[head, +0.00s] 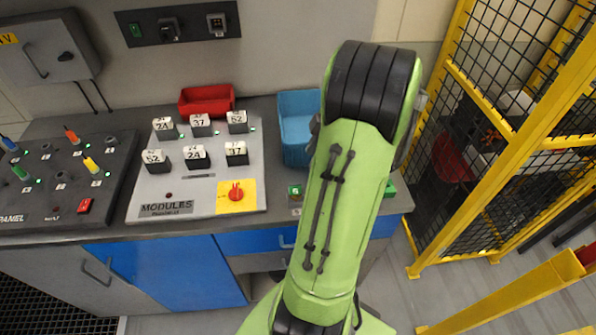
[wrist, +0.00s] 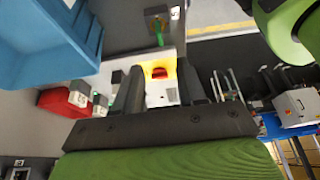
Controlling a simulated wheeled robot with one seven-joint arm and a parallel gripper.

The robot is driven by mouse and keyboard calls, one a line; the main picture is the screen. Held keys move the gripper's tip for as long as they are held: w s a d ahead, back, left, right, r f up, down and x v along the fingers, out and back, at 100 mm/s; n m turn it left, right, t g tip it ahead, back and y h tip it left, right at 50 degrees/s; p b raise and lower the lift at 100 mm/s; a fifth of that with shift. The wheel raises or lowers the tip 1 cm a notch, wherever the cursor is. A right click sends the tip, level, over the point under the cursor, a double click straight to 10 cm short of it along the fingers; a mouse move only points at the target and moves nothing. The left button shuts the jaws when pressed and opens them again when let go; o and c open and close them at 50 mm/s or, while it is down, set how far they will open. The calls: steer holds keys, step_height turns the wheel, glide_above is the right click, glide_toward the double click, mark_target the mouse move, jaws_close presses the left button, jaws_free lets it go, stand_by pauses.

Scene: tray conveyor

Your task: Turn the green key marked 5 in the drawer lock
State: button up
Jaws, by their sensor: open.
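A green key-like piece (wrist: 159,38) stands in a small dark plate (wrist: 157,18) at the top of the wrist view. In the head view a small green item (head: 295,190) shows on the counter's front part, right of the modules board; I cannot read a number on it. A blue drawer front (head: 250,242) is below the counter there. My gripper (wrist: 160,88) is open and empty in the wrist view, its fingers apart from the green piece. In the head view my arm hides the gripper. Another green key (head: 20,172) stands in the left panel.
The modules board (head: 205,205) has several numbered blocks and a red knob (head: 236,193) on yellow. A blue bin (head: 296,120) and a red bin (head: 206,98) stand behind. The left panel (head: 60,205) holds coloured keys. A yellow fence (head: 478,80) is at right.

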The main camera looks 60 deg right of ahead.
mark_target(296, 186)
steer(key=b+x, duration=0.2)
steer(key=x, duration=1.1)
steer(key=shift+f, duration=0.1)
jaws_close()
steer(key=shift+b, duration=0.3)
